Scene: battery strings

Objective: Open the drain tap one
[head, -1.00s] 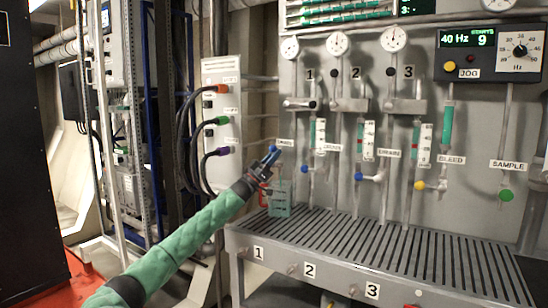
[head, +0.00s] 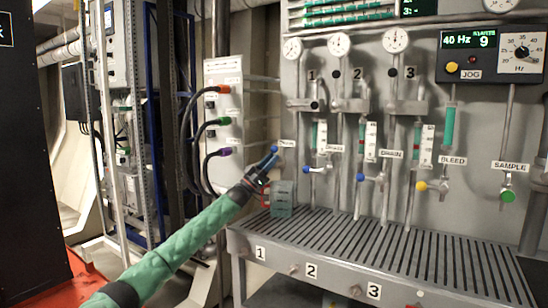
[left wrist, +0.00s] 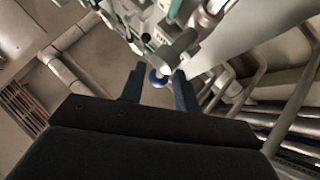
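Drain tap one (head: 274,149) has a small blue knob. It sits at the left end of the tap row, beside the first DRAIN label (head: 287,144). My left gripper (head: 268,160) reaches up to it from below left, with its fingertips at the knob. In the left wrist view the blue knob (left wrist: 158,80) lies between the two spread dark blue fingers of the gripper (left wrist: 159,72). I see gaps on both sides, so the gripper is open and not closed on it. The tap's body is largely hidden. My right gripper is not in view.
Two more blue drain taps (head: 306,169) and a yellow bleed tap (head: 421,186) are to the right. Cabled box (head: 222,110) stands behind left.

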